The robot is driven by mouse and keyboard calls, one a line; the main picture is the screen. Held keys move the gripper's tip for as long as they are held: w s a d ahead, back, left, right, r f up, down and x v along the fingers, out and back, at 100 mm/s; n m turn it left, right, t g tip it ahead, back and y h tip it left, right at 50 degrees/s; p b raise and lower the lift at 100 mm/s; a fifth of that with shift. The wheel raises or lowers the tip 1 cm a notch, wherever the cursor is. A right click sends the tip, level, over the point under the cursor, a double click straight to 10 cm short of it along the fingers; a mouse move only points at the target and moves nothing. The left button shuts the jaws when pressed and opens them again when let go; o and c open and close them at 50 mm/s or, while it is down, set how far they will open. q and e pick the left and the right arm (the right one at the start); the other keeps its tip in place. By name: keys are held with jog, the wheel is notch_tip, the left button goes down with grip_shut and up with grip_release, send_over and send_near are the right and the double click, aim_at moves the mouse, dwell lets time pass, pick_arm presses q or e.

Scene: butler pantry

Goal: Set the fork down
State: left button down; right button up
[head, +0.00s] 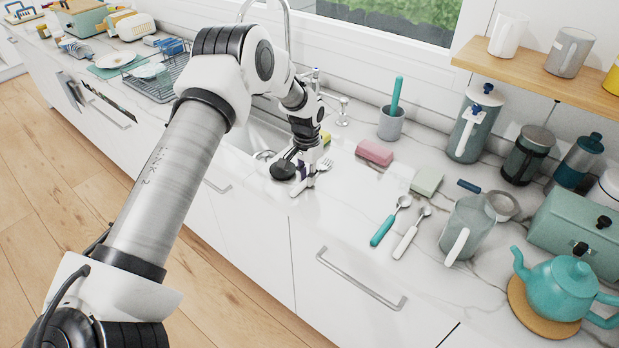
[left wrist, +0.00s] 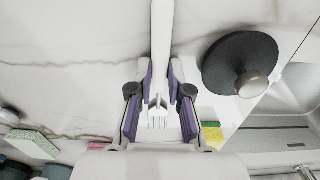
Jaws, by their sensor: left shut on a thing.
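The fork (head: 298,188) has a white handle and metal tines. It is at the counter's front, right of the sink, in the head view. My left gripper (head: 307,170) is above the counter with its fingers pointing down, shut on the fork. In the left wrist view the fork's handle (left wrist: 162,35) runs up from between the purple-lined fingers (left wrist: 161,82), and its tines point down the picture. I cannot tell whether the fork touches the white marble counter (head: 335,220). My right gripper is in neither view.
A dark round lid with a knob (left wrist: 238,62) lies close beside the gripper, near the sink (head: 250,135). A pink block (head: 375,152), a pale green block (head: 427,181) and two spoons (head: 390,221) lie to the right. The counter just right of the fork is clear.

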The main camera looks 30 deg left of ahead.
pick_arm(q)
jog(key=shift+w+r+b, duration=0.15)
jog(key=shift+r+b, duration=0.3)
jog(key=shift+s+r+b, duration=0.2)
jog(key=shift+r+b, duration=0.35)
jog(key=shift+r, duration=0.6)
jog(key=s+d+b, duration=0.2)
jog(key=s+d, duration=0.2)
jog(key=s, duration=0.3)
jog(key=s+d+r+b, duration=0.1)
jog(key=s+d+b, duration=0.1)
jog(key=s, duration=0.4)
jog(key=shift+s+d+r, duration=0.25)
jog(key=shift+s+d, duration=0.15)
jog(key=shift+d, duration=0.5)
